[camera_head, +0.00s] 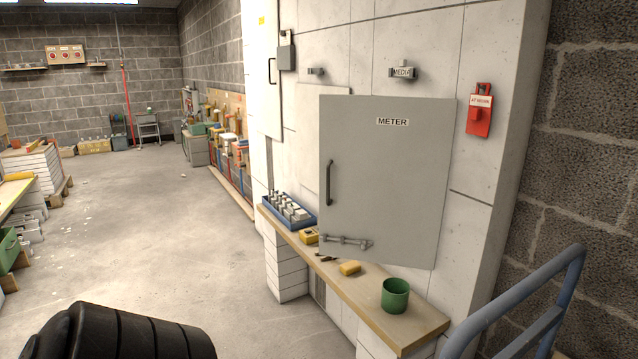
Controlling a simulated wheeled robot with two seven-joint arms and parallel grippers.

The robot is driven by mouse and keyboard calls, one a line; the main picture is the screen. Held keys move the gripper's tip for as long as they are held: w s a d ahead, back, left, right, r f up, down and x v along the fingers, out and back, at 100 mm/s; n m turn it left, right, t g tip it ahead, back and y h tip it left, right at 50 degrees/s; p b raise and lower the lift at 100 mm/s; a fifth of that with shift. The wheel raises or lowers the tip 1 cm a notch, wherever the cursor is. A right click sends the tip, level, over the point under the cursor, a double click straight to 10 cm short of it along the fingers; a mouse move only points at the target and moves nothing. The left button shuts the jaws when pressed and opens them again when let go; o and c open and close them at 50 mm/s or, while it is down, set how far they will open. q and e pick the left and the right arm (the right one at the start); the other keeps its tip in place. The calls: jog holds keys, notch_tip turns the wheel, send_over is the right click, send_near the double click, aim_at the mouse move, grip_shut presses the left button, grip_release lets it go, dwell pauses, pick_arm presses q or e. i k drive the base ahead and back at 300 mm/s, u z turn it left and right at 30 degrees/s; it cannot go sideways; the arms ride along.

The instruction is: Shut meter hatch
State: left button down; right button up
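The meter hatch (390,180) is a flat grey door labelled METER on the pale panelled wall. It has a dark vertical bar handle (330,183) near its left edge. Its top edge does not follow the wall's panel lines, and its left side stands out from the wall, so it looks partly open, hinged on the right. A grey rod with fittings (347,242) shows across its lower left. What lies behind the door is hidden. Neither gripper is in view.
A blue tubular rail (530,295) stands at lower right. The floor (150,230) to the left is mostly clear.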

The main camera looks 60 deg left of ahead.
aim_at(385, 161)
jog(key=k, duration=1.3)
jog(key=u, duration=0.65)
jog(key=i, duration=0.8)
jog(key=u, duration=0.45)
